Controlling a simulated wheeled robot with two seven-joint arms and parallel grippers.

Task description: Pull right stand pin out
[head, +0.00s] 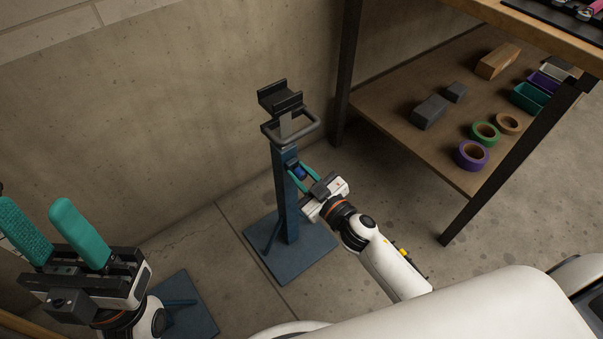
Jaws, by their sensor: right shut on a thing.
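The right stand has a blue post (289,218) on a flat square base, with a black cradle (281,97) and a grey bent handle on top. Its pin (298,172) shows as a small dark blue part at the upper post. My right gripper (302,173) reaches in from the right and is shut on the pin, one teal finger on each side. The fingers hide part of the pin, so I cannot tell how deep it sits. My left gripper (35,212) is at the lower left, its teal fingers wide apart and empty, away from this stand.
Another blue stand base (190,308) shows behind my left gripper. A concrete wall (170,100) runs behind. At right, a dark-legged table has a wooden lower shelf (395,107) holding tape rolls, blocks and bins. Its near leg (465,222) stands right of my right arm.

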